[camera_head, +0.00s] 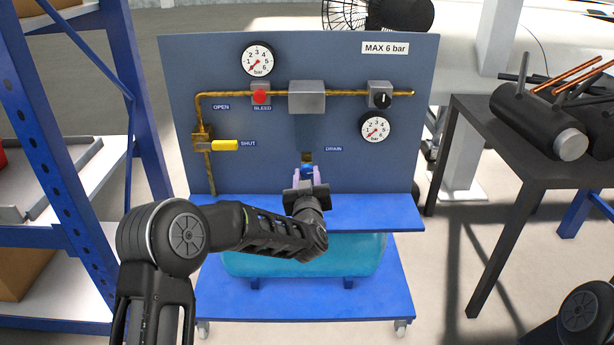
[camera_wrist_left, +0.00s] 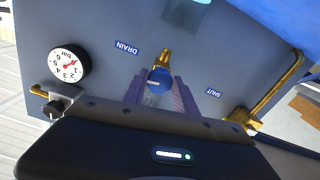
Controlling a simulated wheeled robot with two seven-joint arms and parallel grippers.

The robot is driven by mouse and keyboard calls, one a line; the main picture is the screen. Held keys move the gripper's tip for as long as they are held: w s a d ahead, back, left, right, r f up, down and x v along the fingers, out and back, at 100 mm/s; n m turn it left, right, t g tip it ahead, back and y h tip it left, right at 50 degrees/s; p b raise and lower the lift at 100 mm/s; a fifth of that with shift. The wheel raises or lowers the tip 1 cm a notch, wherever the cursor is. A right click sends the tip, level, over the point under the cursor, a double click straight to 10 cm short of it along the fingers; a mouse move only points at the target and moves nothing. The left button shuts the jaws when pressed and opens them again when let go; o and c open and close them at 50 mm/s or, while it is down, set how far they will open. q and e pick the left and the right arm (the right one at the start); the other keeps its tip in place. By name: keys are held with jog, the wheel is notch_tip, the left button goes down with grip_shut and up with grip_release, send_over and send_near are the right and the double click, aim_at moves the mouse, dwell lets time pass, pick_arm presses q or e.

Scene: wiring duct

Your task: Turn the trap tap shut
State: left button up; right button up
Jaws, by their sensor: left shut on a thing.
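The trap tap is a round blue knob (camera_head: 307,169) on a brass fitting low on the panel, beside the DRAIN label (camera_head: 334,149). In the left wrist view the knob (camera_wrist_left: 159,80) shows a pale mark on its face, and the brass stub stands beyond it. My left gripper (camera_head: 308,176) reaches up to it from the front. Its two purple fingers lie on either side of the knob, shut on it; they also show in the wrist view (camera_wrist_left: 157,92). In the head view the gripper hides part of the knob. My right gripper is not in view.
The panel (camera_head: 270,170) carries a yellow lever (camera_head: 225,145) lying level toward SHUT, a red bleed button (camera_head: 260,97), a black regulator knob (camera_head: 382,99) and two gauges. A blue shelf (camera_head: 380,212) lies below. A dark table (camera_head: 480,135) stands right, a blue rack (camera_head: 100,130) left.

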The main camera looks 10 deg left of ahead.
pick_arm(q)
grip_shut()
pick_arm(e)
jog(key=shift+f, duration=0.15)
pick_arm(q)
jog(key=n+b, duration=0.2)
jog(key=b, duration=0.1)
jog(key=shift+f, duration=0.2)
jog(key=n+b, duration=1.1)
jog(key=shift+r+n+b, duration=0.2)
jog(key=shift+n+b, duration=1.25)
jog(key=shift+n, duration=0.15)
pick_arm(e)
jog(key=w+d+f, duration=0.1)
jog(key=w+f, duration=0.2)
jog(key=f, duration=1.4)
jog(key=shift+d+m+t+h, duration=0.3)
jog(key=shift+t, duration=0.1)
